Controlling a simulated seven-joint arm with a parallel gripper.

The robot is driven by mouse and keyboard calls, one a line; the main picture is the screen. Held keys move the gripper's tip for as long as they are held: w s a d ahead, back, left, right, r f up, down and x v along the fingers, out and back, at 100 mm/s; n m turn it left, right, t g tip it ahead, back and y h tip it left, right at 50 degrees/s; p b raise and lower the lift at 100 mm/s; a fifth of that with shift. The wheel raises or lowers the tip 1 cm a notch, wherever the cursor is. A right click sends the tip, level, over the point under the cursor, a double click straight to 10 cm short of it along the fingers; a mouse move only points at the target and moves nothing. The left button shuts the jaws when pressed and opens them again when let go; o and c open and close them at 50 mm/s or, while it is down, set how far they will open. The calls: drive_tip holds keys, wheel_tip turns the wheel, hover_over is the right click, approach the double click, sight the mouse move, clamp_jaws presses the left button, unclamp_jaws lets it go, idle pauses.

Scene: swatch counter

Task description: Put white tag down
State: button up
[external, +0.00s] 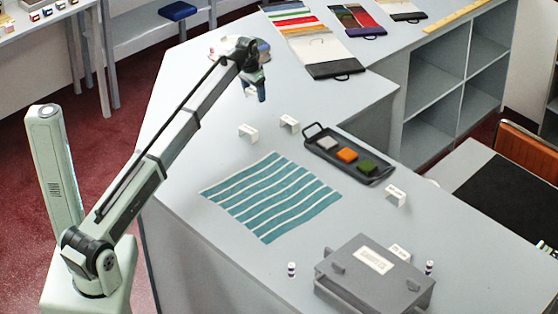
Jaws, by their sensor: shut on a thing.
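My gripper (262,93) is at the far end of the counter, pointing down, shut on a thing. A small white piece, seemingly the white tag (250,91), shows at the left side of the fingers and is partly hidden by them. It is too small to tell whether it touches the counter. Similar white tags stand on the counter (185,130): one left of centre (248,132), one beside it (289,124), one right of the black tray (396,196), and one by the grey box (400,252).
A teal-striped cloth (271,196) lies mid-counter. The grey box (376,278) and two small spools (291,269) are at the front. A round beige thing (263,48) is behind my gripper. Fabric samples (318,50) lie at the back.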

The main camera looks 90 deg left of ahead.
sight(256, 112)
drive_tip(key=shift+f, duration=2.75)
drive_tip(key=shift+f, duration=0.15)
drive_tip(key=o, duration=1)
wheel_tip(256, 112, up, 12)
drive_tip(key=s+d, duration=0.1)
drive_tip(key=shift+s+d, duration=0.15)
